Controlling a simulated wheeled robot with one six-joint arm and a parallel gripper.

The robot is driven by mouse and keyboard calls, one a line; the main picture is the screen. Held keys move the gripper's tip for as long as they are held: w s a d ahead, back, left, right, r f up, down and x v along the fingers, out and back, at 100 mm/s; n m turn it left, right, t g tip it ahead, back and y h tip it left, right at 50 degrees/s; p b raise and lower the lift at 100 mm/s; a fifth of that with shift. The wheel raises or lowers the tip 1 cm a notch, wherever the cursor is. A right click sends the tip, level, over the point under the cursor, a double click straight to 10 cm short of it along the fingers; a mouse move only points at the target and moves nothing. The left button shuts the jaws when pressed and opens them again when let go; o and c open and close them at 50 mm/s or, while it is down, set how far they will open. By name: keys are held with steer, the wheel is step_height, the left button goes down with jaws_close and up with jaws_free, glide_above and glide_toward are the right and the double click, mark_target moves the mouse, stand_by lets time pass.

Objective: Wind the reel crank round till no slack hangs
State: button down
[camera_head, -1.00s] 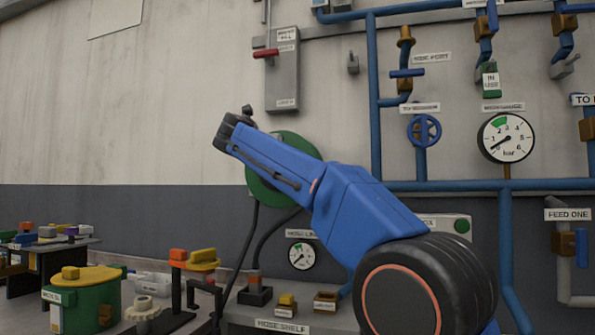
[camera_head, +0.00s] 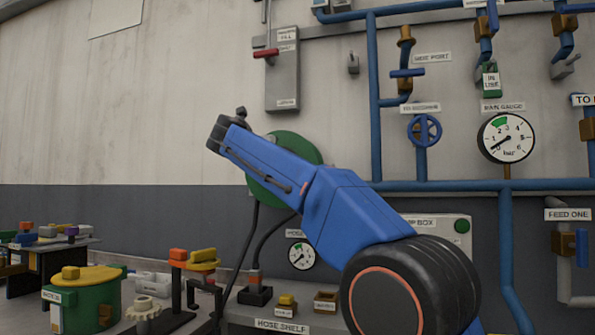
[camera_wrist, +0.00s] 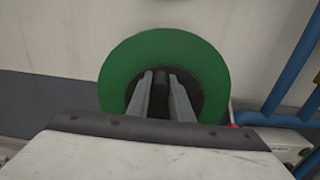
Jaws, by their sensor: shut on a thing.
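The green hose reel (camera_head: 300,148) is on the wall, partly behind my blue arm in the head view. In the wrist view the reel (camera_wrist: 205,65) faces me as a green disc with a dark hub. My gripper (camera_wrist: 162,84) is in front of the hub, its two fingers shut on the dark crank handle (camera_wrist: 161,77) between them. In the head view my fingers and the handle are hidden. A dark hose (camera_head: 275,235) hangs below the reel and curves down to the shelf; another dark line (camera_head: 240,255) hangs to its left.
Below is the hose shelf (camera_head: 275,325) with small blocks and a dial. Blue pipes, a blue handwheel (camera_head: 424,130) and the main gauge (camera_head: 506,138) are to the right. A red-handled wall box (camera_head: 284,75) is above. A green drum (camera_head: 82,300) and bench items stand at lower left.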

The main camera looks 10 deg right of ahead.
steer(key=shift+w+a+f, duration=0.1)
steer(key=shift+a+f, duration=0.05)
steer(key=shift+w+a+f, duration=0.25)
steer(key=shift+w+a, duration=0.05)
steer(key=shift+a, duration=0.1)
steer(key=shift+a+f, duration=0.1)
steer(key=shift+a, duration=0.05)
steer(key=shift+w+a+f, duration=0.3)
steer(key=shift+a+f, duration=0.05)
steer(key=shift+a, duration=0.05)
stand_by(0.4)
steer(key=shift+w+a+f, duration=0.15)
steer(key=shift+a+f, duration=0.2)
steer(key=shift+f, duration=0.2)
